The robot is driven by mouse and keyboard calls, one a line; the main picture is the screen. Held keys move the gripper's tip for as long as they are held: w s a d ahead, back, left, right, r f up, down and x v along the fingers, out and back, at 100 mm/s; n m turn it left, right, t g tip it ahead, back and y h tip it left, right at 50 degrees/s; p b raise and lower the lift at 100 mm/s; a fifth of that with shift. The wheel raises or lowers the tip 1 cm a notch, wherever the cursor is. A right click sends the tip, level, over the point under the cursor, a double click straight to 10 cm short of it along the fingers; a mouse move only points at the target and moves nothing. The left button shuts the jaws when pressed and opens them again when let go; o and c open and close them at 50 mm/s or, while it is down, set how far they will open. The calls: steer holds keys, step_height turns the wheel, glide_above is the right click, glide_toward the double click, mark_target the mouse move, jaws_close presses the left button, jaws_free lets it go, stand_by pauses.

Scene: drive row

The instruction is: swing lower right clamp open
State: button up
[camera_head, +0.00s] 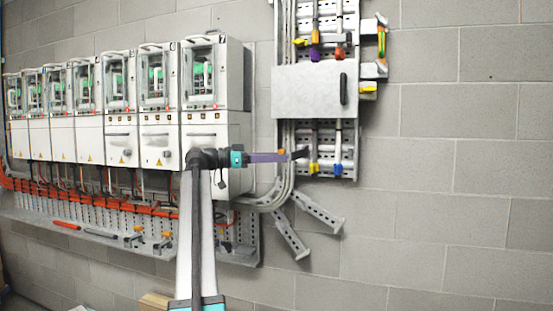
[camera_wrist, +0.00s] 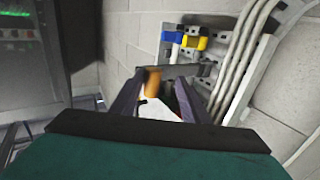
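A tall wall panel (camera_head: 310,90) carries coloured clamps above and below its plain grey cover. A yellow clamp (camera_wrist: 195,42) and a blue one (camera_wrist: 173,37) show beyond.
White cabinets (camera_head: 215,90) line the wall at left, close to my arm. Grey cables (camera_head: 285,190) run down the panel's left side, also in the wrist view (camera_wrist: 238,60). Metal brackets (camera_head: 315,212) jut out below. The block wall (camera_head: 450,200) at right is clear.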

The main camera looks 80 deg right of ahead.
steer(key=v, duration=1.2)
steer(key=shift+w+a+b, duration=0.3)
steer(key=c, duration=0.9)
steer(key=shift+n, duration=0.4)
jaws_close()
steer(key=w+d+n+p, duration=0.1)
steer(key=n+p, duration=0.4)
steer(key=w+d+n+p, duration=0.1)
steer(key=w+n+p, duration=0.1)
steer(key=n+p, duration=0.3)
steer(key=w+d+n+y+p, duration=0.1)
steer(key=n+p, duration=0.4)
steer(key=n, duration=0.1)
steer(key=shift+w+r+g, duration=0.2)
steer(key=shift+w+g, duration=0.1)
steer(key=shift+w, duration=0.05)
